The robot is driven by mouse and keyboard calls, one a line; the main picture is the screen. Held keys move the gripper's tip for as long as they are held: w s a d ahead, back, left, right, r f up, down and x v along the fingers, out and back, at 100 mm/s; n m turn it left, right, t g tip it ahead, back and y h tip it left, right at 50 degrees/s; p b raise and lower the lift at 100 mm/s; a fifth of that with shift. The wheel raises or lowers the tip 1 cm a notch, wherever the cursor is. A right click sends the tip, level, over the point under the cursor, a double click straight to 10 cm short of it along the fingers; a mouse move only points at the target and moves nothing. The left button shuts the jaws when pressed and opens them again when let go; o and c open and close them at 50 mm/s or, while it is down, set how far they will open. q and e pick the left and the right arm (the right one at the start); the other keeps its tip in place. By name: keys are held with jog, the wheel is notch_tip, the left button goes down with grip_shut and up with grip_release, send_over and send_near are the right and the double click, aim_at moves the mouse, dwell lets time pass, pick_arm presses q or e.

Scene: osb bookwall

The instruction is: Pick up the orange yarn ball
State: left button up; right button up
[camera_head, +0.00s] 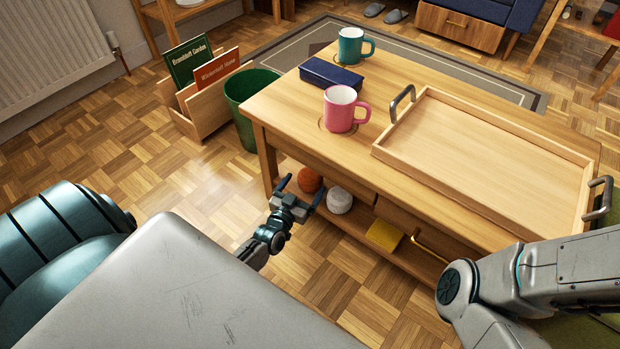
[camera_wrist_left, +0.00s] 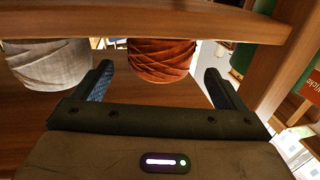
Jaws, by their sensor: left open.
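The orange yarn ball (camera_head: 309,180) sits on the lower shelf of the coffee table, close to the table's left leg, partly hidden by my left gripper in the head view. In the left wrist view the orange yarn ball (camera_wrist_left: 161,60) shows ahead of and between the fingers, its edge cut off by a wooden board. My left gripper (camera_head: 303,187) is open and empty, with its fingertips at the shelf's front; its fingers also show in the left wrist view (camera_wrist_left: 158,82). My right arm shows at the lower right, but its gripper is not in view.
A white yarn ball (camera_head: 339,200) sits just right of the orange one, also seen in the left wrist view (camera_wrist_left: 50,66). A yellow item (camera_head: 384,235) lies farther right on the shelf. The tabletop (camera_head: 285,115) overhangs the shelf. A green bin (camera_head: 240,128) stands left of the table.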

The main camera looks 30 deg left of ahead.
aim_at(310, 176)
pick_arm(q)
jog(key=w+b, duration=0.1)
jog(key=w, duration=0.1)
jog(key=w+b, duration=0.1)
jog(key=shift+w+a+f, duration=0.2)
jog(key=shift+w, duration=0.2)
jog(key=shift+w+a+r, duration=0.1)
jog(key=shift+w+r, duration=0.05)
jog(key=shift+w, duration=0.3)
jog(key=c, duration=1.1)
jog(key=shift+r, duration=0.1)
